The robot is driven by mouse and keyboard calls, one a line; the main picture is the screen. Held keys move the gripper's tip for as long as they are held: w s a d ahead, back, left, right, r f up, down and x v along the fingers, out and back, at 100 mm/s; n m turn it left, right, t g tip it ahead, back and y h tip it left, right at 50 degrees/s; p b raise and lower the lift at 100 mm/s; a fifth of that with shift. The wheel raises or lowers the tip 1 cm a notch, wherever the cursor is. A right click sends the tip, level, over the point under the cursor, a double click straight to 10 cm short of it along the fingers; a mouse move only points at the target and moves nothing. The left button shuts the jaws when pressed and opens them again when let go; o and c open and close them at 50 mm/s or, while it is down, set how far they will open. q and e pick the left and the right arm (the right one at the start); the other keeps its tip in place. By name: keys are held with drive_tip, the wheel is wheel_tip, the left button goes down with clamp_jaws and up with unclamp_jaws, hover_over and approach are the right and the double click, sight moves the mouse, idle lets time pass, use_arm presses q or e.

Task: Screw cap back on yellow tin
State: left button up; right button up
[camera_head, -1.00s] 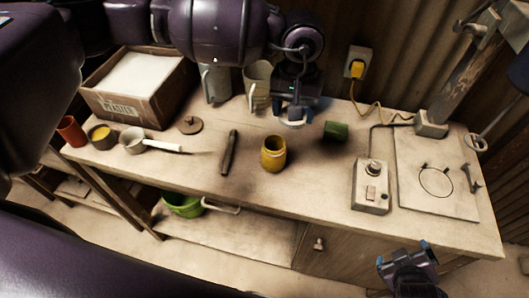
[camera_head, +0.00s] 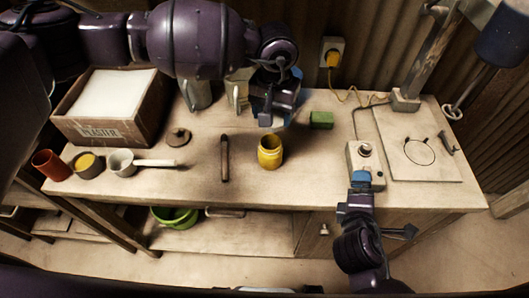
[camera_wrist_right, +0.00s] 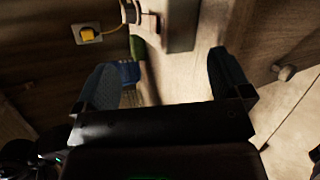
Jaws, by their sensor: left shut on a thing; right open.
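The yellow tin (camera_head: 270,152) stands upright near the front middle of the bench, with no cap visible on it. My left gripper (camera_head: 268,117) is above the bench, just behind the tin and apart from it. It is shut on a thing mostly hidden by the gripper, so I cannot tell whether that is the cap. A brown round lid with a knob (camera_head: 178,137) lies on the bench to the left. My right gripper (camera_head: 361,180) is at the bench's front edge, right of the tin; its fingers are open and empty in the right wrist view (camera_wrist_right: 170,78).
A control box (camera_head: 364,160) stands beside my right gripper, with a flat plate (camera_head: 420,165) to its right. A green block (camera_head: 321,120) lies behind the tin. A dark stick (camera_head: 225,158), white-handled pan (camera_head: 122,163), pots and a plaster box (camera_head: 100,130) are left.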

sight(273, 153)
drive_tip(key=a+n+t+y, duration=0.1)
drive_tip(key=a+n, duration=0.2)
drive_tip(key=w+a+n+t+y, duration=0.1)
drive_tip(key=a+n, duration=0.2)
drive_tip(key=n, duration=0.1)
drive_tip(key=w+a+r+n+t+y, duration=0.1)
drive_tip(key=a+n+t, duration=0.1)
drive_tip(key=a+n, duration=0.1)
drive_tip(key=shift+w+n+y, duration=0.15)
drive_tip(key=shift+n+y, duration=0.15)
drive_tip(key=shift+y, duration=0.1)
use_arm(q)
drive_tip(key=shift+a, duration=0.15)
use_arm(e)
drive_tip(key=a+n+y, duration=0.1)
drive_tip(key=a+n, duration=0.1)
drive_tip(key=n, duration=0.1)
drive_tip(key=a+n+y, duration=0.2)
drive_tip(key=a+n, duration=0.1)
drive_tip(key=a+n+t+y, duration=0.1)
drive_tip(key=a+n, duration=0.2)
drive_tip(key=shift+s+f+y, duration=0.1)
drive_tip(key=shift+s+y, duration=0.2)
drive_tip(key=shift+y, duration=0.1)
drive_tip(key=shift+s+a+f+n+y, duration=0.15)
drive_tip(key=shift+a+n+y, duration=0.15)
drive_tip(key=shift+a+n, duration=0.45)
drive_tip(key=shift+d, duration=0.2)
drive_tip(key=x, duration=1.2)
